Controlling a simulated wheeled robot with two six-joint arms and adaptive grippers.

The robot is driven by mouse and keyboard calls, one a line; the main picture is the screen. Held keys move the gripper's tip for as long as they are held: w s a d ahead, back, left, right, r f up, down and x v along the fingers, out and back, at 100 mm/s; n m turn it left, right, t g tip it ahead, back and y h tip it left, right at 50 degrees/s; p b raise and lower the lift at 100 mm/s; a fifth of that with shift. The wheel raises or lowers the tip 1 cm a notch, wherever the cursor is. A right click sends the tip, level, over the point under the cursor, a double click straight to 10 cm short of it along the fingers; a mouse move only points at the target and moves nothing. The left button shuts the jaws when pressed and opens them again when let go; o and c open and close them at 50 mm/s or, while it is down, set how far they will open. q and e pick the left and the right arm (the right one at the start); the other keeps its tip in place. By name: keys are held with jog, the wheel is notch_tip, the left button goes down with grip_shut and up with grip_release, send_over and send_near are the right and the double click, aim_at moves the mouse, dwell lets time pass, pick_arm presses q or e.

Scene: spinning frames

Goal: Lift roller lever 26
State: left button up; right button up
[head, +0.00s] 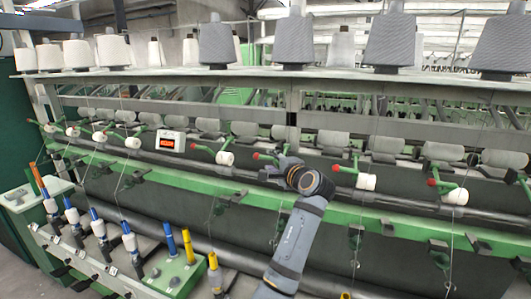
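Several green roller levers with red knobs and white rollers run along the green rail of the spinning frame. No lever number is readable, so I cannot tell which is 26. One lever's red knob (257,156) is just left of my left gripper (271,168). My wrist and forearm hide what is right behind them. The dark gripper fingers are small and point left near this knob; whether they touch it, or are open, is unclear. Other levers show a white roller (225,158) to the left and a white roller (366,182) to the right. My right gripper is out of view.
Large grey and white yarn cones (390,42) stand on the top shelf (250,74). A small box with a lit red display (167,143) sits on the frame. Colored bobbins (130,240) stand at the lower left. Thin yarns hang down the front.

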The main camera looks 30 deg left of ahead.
aim_at(265, 158)
pick_arm(q)
jog(key=p+x, duration=0.2)
jog(key=x, duration=0.3)
jog(key=shift+w+a, duration=0.2)
jog(key=shift+a, duration=0.15)
jog(key=shift+f, duration=0.1)
jog(key=shift+c, duration=0.5)
jog(key=shift+w, duration=0.1)
grip_shut()
jog(key=shift+f, duration=0.1)
